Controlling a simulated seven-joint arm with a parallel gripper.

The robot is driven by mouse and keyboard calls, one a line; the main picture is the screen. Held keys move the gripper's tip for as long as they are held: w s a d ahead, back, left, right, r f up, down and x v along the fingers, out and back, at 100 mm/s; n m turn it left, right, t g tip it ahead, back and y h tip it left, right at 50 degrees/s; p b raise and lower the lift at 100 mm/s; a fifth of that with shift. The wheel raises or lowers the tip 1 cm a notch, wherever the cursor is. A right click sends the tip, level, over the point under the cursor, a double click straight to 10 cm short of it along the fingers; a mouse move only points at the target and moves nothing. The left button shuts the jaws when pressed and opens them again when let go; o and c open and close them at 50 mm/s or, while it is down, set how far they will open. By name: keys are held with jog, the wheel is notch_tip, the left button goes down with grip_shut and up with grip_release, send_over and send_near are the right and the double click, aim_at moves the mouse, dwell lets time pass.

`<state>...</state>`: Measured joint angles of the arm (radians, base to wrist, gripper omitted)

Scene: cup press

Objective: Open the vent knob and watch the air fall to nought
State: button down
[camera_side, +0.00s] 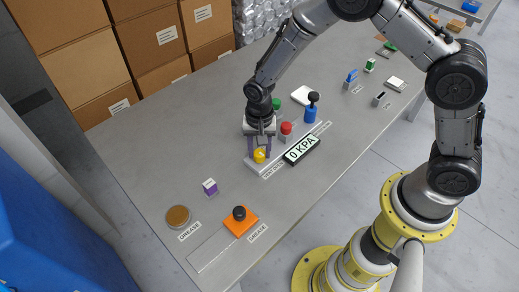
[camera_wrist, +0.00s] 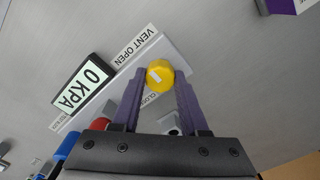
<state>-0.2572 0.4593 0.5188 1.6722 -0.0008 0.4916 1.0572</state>
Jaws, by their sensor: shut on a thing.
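The yellow vent knob (camera_wrist: 160,74) sits at the end of a light grey panel (camera_side: 252,163), with a white mark on its face. It also shows in the side view (camera_side: 260,155). My gripper (camera_wrist: 160,82) has its two purple fingers closed on the knob from both sides. In the wrist view the white mark slants, and a "VENT OPEN" label (camera_wrist: 136,47) and a partly hidden "CLOSE" label (camera_wrist: 151,98) lie beside the knob. The black display (camera_side: 301,149) reads "0 KPA", and it reads the same in the wrist view (camera_wrist: 84,87).
A red button (camera_side: 286,128), a blue lever with a black knob (camera_side: 311,108) and a green button (camera_side: 276,102) stand close to my gripper. A purple-and-white block (camera_side: 210,187), a brown disc (camera_side: 178,216) and an orange block with a black knob (camera_side: 241,221) lie nearer the front left. Boxes stand behind.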

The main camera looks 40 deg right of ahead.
aim_at(260, 152)
jog(key=shift+r, duration=0.1)
jog(key=shift+c, duration=2.1)
grip_release()
notch_tip(260, 152, up, 14)
